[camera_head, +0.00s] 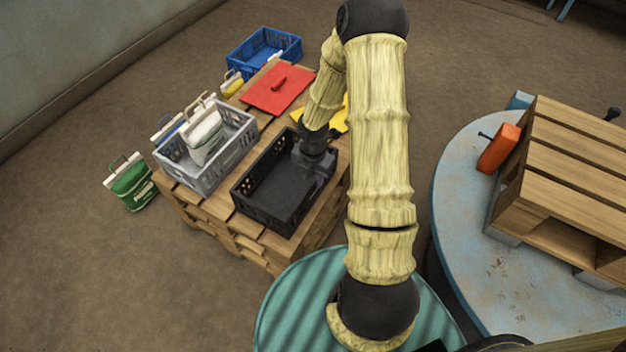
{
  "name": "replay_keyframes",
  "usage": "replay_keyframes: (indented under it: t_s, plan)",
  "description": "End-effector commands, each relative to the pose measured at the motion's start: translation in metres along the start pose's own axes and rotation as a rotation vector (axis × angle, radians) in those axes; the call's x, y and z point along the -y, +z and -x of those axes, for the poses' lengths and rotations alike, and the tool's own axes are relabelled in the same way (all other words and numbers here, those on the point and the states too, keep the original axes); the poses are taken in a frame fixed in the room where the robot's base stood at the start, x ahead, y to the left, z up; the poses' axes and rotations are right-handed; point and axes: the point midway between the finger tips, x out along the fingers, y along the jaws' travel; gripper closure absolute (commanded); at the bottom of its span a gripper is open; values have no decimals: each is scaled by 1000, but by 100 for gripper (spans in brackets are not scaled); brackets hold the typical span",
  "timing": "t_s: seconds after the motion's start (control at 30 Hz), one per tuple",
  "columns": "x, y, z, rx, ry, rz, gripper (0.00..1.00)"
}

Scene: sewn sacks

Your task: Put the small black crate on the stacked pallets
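The small black crate (265,217) is open-topped and looks empty. It sits level on the near right part of a wooden pallet stack (215,218), beside a grey crate. My gripper (316,160) is at the crate's right side, over its far right corner and rim, pointing down. Its fingers are dark against the dark crate, so I cannot tell whether they are open or closed on the rim. Another wooden pallet structure (580,155) stands at the right on a round blue platform; its top is bare in view and the picture edge cuts it off.
The grey crate (222,165) holds white and blue sacks. A red board (278,88), a yellow item (336,118) and a blue crate (264,47) lie beyond. A green sack (130,183) stands on the floor. An orange object (499,148) is beside the right pallets on the blue platform (462,190).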

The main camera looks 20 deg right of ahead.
Motion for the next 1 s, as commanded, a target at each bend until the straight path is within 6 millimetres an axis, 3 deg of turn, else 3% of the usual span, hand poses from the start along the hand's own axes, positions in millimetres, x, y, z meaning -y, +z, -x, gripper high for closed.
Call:
replay_keyframes:
  t_s: [0.03,0.1,0.3,1.0]
  plan:
    - [0,1,17,1,1,-1,67]
    - [0,1,30,1,2,0,67]
    - [0,0,58,0,-1,1,67]
    - [0,0,63,1,-1,-5,67]
